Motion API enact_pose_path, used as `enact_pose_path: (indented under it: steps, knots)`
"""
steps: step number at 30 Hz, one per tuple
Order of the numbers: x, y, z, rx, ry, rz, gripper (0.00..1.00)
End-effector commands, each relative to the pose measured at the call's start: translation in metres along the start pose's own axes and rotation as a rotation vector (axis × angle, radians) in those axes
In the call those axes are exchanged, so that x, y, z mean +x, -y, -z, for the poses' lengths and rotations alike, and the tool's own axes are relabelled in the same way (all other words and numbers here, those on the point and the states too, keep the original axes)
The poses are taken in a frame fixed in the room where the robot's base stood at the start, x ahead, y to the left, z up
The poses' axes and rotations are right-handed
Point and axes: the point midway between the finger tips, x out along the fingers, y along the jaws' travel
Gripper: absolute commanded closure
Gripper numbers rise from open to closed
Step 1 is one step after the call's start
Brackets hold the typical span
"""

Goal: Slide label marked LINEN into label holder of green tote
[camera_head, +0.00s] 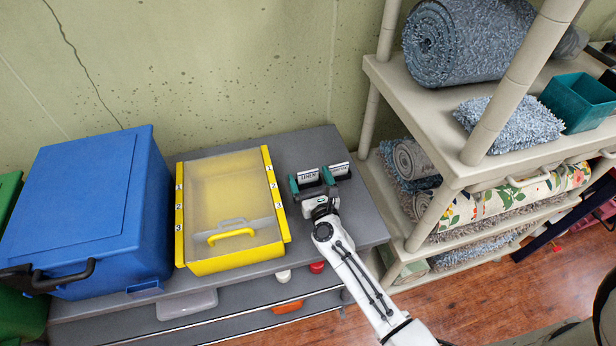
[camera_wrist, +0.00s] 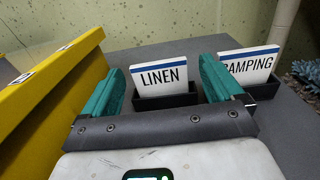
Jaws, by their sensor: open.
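The LINEN label (camera_wrist: 162,76) is a white card with a blue stripe, upright in a small black stand (camera_wrist: 166,101). In the head view the label (camera_head: 307,176) is on the grey table. My gripper (camera_wrist: 163,88) is open, its two green fingers on either side of the LINEN label. I cannot tell whether either finger touches it.
A blue tote (camera_head: 85,205) and a yellow organizer (camera_head: 180,222) with a clear lid stand left of my gripper on the grey table (camera_head: 362,215). A beige shelf (camera_head: 420,112) with rugs stands close on the right. A cracked wall is behind.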

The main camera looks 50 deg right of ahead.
Motion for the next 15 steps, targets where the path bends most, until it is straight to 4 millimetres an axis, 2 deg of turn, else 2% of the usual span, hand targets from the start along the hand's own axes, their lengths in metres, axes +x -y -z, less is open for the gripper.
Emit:
enact_pose_path:
  steps: [7,15]
  knots:
    - [0.0011,-0.0002,0.0004,0.000,-0.001,0.000,0.06]
    - [0.0010,-0.0003,0.0003,0.000,0.000,-0.001,0.32]
